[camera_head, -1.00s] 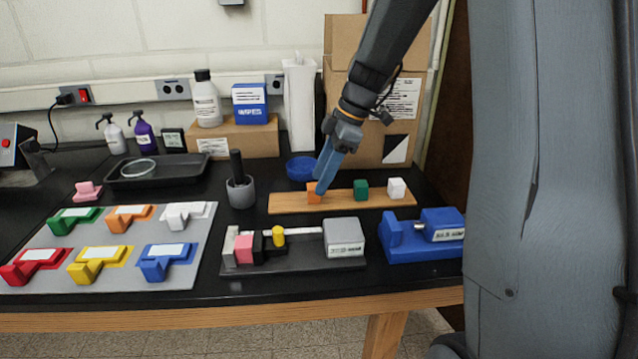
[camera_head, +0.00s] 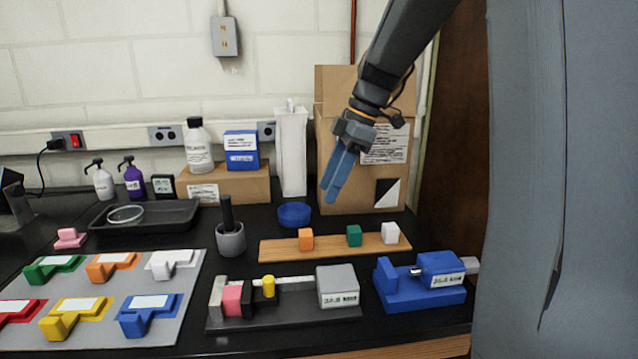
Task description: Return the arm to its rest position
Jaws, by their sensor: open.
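My gripper (camera_head: 334,192) has blue fingers and hangs in the air above the back right of the black bench, in front of the cardboard box (camera_head: 345,130). It holds nothing, and its fingers point down and slightly left. Below it, a wooden strip (camera_head: 340,247) carries an orange block (camera_head: 306,239), a green block (camera_head: 354,235) and a white block (camera_head: 390,232). The gripper is apart from all of them. My arm reaches in from the top right.
A blue bowl (camera_head: 294,214) and a grey mortar with pestle (camera_head: 230,238) stand left of my gripper. In front are a grey-and-black fixture (camera_head: 337,287) and a blue vise (camera_head: 405,290). A grey board (camera_head: 190,290) with coloured holders lies at left. A white carton (camera_head: 291,150) stands behind.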

